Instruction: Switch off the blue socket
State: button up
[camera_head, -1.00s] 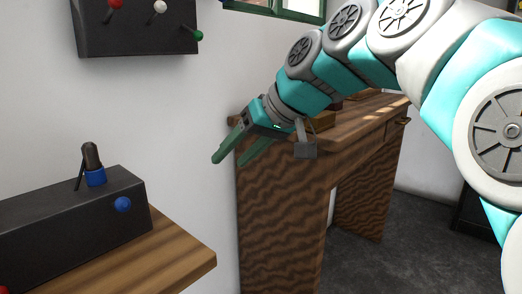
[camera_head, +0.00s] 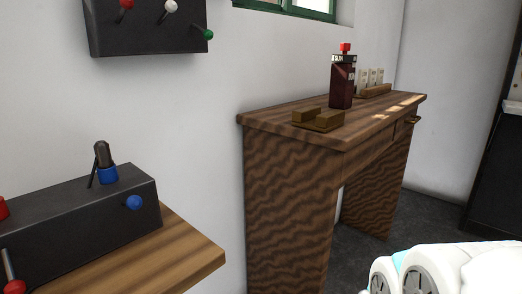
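The blue socket (camera_head: 107,175) is a blue collar on top of a black box (camera_head: 75,222) at the left. A dark, brown-topped plug or lever stands up out of it, with a thin dark rod leaning beside it. A blue round knob (camera_head: 133,202) sits on the front face of the same box. My gripper is not in view; only a white and teal part of my arm shows at the bottom right.
The black box rests on a wooden shelf (camera_head: 198,252). A wall panel (camera_head: 146,36) above has red, white and green levers. Space between shelf and desk is open.

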aim_at(133, 201)
jog(key=k+j+u, duration=0.1)
jog(key=u, duration=0.3)
jog(key=j+u, duration=0.1)
jog(key=u, duration=0.25)
jog(key=k+j+u, duration=0.1)
jog(key=u, duration=0.3)
